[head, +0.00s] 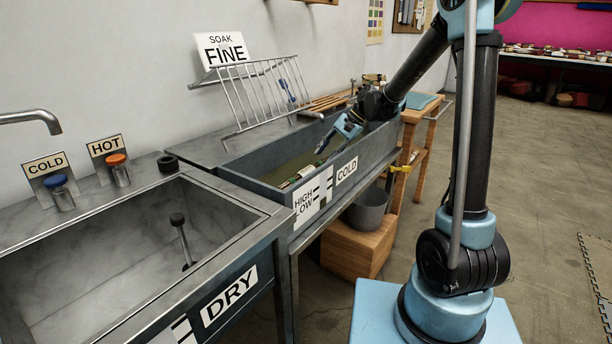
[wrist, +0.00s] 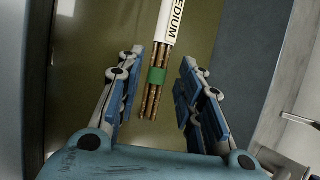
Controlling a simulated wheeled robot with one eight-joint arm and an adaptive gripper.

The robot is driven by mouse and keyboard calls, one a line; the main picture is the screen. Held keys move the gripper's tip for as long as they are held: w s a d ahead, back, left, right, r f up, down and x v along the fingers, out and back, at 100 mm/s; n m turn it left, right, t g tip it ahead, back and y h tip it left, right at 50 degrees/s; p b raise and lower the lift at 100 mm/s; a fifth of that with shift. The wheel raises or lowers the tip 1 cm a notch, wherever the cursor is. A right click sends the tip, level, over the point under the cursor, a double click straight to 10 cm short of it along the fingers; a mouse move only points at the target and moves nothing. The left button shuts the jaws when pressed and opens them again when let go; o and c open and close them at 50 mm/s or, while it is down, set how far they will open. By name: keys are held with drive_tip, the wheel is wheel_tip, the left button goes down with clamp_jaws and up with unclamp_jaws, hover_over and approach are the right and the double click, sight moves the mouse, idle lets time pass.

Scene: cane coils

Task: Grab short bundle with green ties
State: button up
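A bundle of brown canes (wrist: 154,96) with a green tie (wrist: 156,76) lies between the fingers of my gripper (wrist: 163,95) in the wrist view. A white label reading "EDIUM" (wrist: 169,22) covers its far end. The fingers are spread, with a gap on each side of the bundle. In the head view my gripper (head: 332,146) reaches down over the trough (head: 270,190) marked COLD.
The grey trough walls stand close around my gripper. A wire rack (head: 262,88) leans behind it. The dry basin (head: 90,270) is at the left. A grey bucket (head: 368,210) stands on a wooden box (head: 355,250) below the trough.

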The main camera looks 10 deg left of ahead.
sight(318, 164)
drive_tip(key=shift+x, duration=2.75)
clamp_jaws()
